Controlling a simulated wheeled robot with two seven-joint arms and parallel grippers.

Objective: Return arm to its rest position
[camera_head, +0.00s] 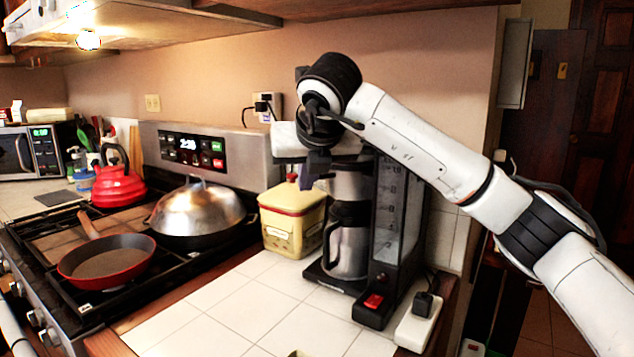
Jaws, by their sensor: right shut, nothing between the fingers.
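My right arm (420,150) is white with black joints. It comes in from the lower right and reaches up and left across the counter, in front of the coffee maker (395,215). It bends down at a black wrist joint near the wall. My right gripper (308,180) is dark and points down beside the top of the coffee maker, above the yellow canister (292,222). It is shut and holds nothing. Its fingertips are small and hard to make out against the dark machine. My left gripper is not in view.
A stove at left holds a red pan (105,262), a lidded wok (197,212) and a red kettle (117,185). A white power strip (418,322) lies right of the coffee maker. The front tiled counter (235,315) is mostly clear. A hood and cabinet hang above.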

